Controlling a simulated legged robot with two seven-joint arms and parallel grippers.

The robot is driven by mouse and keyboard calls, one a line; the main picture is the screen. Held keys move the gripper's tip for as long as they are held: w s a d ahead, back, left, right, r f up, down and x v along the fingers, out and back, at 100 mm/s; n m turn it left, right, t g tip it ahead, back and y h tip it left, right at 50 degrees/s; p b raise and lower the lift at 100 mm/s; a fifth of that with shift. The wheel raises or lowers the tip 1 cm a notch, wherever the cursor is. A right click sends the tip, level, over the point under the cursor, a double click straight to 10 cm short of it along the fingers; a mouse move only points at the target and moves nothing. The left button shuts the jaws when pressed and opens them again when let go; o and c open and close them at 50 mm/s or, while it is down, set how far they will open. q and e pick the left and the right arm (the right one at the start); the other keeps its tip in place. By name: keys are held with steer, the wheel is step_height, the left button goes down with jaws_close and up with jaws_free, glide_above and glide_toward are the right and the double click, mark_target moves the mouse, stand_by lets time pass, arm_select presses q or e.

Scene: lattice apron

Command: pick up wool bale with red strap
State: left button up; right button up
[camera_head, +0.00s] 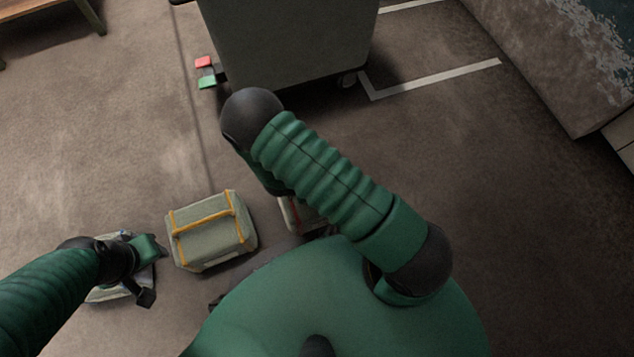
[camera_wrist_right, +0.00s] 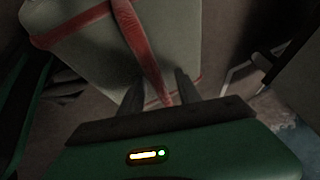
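The wool bale with red strap (camera_head: 297,214) is a pale block low in the middle of the head view, mostly hidden behind my right arm. In the right wrist view the bale (camera_wrist_right: 85,57) fills the upper left, with red straps (camera_wrist_right: 143,45) crossing its face. My right gripper (camera_wrist_right: 159,84) has its two dark fingers apart, one on each side of a red strap, close to the bale; I cannot tell whether they touch it. The head view hides this gripper. My left gripper (camera_head: 150,272) is open over another pale bale (camera_head: 104,294) at lower left.
A pale bale with yellow straps (camera_head: 205,251) stands between my left gripper and the red-strapped bale. A large grey wheeled bin (camera_head: 290,45) stands at the top, with small red and green blocks (camera_head: 205,72) beside it. The floor on the right is clear.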

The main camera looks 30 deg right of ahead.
stand_by(0.3)
jaws_close()
stand_by(1.3)
